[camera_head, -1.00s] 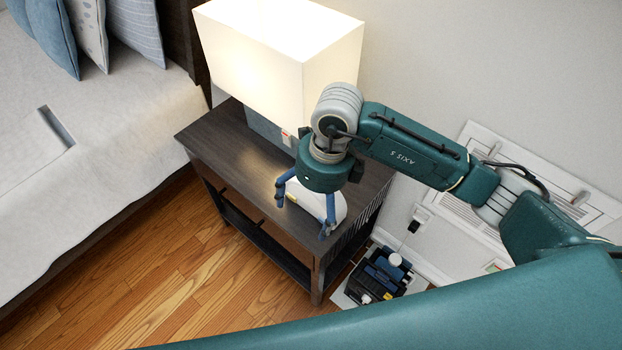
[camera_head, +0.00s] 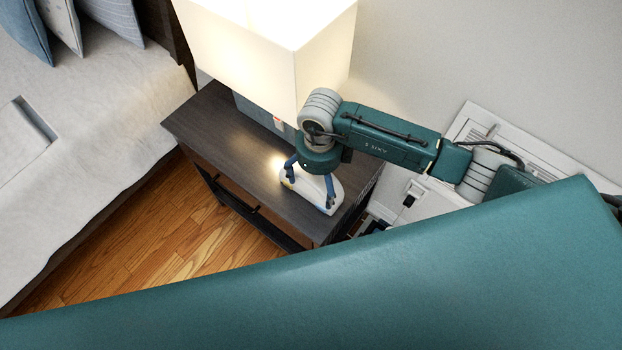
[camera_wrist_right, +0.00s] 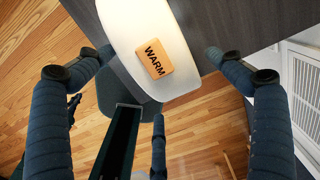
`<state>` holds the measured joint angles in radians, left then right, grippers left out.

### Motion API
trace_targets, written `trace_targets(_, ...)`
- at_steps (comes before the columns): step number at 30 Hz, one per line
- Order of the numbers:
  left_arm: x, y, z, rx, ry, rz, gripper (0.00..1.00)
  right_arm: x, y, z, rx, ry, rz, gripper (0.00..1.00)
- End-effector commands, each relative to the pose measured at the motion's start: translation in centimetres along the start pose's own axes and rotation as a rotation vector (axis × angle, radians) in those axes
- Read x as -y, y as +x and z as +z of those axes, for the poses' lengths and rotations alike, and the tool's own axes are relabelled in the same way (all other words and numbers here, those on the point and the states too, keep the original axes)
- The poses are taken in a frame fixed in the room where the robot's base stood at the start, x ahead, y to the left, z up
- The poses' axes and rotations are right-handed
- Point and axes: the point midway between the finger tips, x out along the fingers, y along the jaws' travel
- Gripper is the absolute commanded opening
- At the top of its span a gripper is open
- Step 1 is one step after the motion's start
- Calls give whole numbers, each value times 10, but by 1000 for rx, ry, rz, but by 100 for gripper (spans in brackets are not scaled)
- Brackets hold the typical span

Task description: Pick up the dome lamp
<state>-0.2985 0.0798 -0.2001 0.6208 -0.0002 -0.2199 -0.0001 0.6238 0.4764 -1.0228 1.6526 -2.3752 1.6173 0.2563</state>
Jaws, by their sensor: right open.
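The dome lamp (camera_head: 325,190) is a smooth white rounded body on the dark nightstand, near its front right corner. In the right wrist view it shows as a white shape (camera_wrist_right: 135,25) with an orange label reading WARM (camera_wrist_right: 155,58). My right gripper (camera_head: 311,186) is over the lamp, pointing down, with its blue fingers open. In the wrist view the fingers stand on both sides of the white body, with gaps between. The gripper hides part of the lamp's top in the head view. My left gripper is out of sight.
A large lit box-shaped lampshade (camera_head: 270,45) stands close behind the gripper on the nightstand (camera_head: 215,130). A bed (camera_head: 95,130) is at left, and a wall with a white vent (camera_head: 470,125) is at right. Wooden floor (camera_head: 180,235) shows in front.

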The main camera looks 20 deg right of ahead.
Motion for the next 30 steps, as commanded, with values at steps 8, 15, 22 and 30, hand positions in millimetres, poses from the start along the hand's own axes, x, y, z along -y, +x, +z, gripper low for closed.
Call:
trace_targets(8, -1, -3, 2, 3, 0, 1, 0, 0, 14, 0, 0, -2, -1, 93)
trace_targets(15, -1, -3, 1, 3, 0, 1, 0, 0, 14, 0, 0, -2, -1, 65)
trace_targets(22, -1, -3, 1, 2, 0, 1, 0, 0, 14, 0, 1, -1, -1, 19)
trace_targets(30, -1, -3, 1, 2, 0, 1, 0, 0, 12, 1, 4, -1, -1, 12)
